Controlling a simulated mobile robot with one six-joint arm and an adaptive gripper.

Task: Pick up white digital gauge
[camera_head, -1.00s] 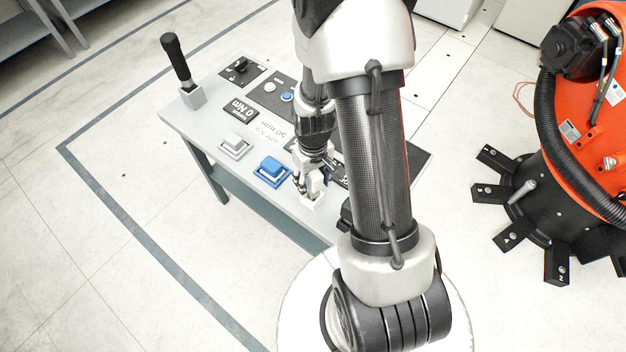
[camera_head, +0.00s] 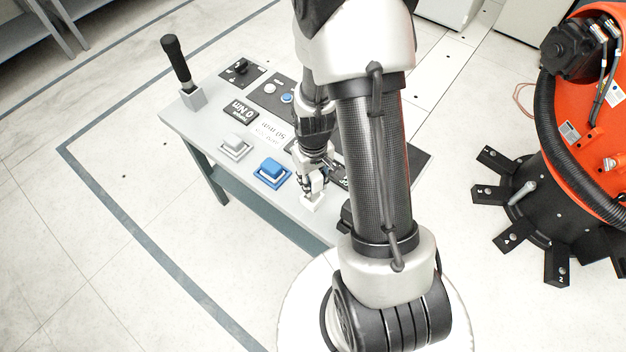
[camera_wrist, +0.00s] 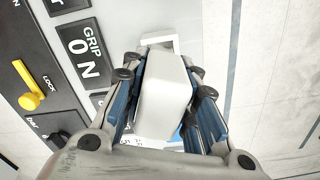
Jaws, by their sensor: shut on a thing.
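A white block-shaped gauge (camera_wrist: 163,92) sits between the two fingers of my gripper (camera_wrist: 163,72) in the wrist view. The gripper is shut on it, with a finger along each side. No display shows on the face in view. A white frame-like holder (camera_wrist: 158,41) shows just beyond the block; I cannot tell whether the two touch. In the head view my gripper (camera_head: 313,188) points down at the table's near edge, over a white piece (camera_head: 312,203). The fingers and arm hide much of the gauge there.
The grey table (camera_head: 215,170) also carries a blue block (camera_head: 272,171), another white block (camera_head: 236,144), a black-handled tool (camera_head: 178,62) and a torque display (camera_head: 240,110). A yellow lock lever (camera_wrist: 28,92) shows in the wrist view. An orange machine (camera_head: 590,130) stands at right.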

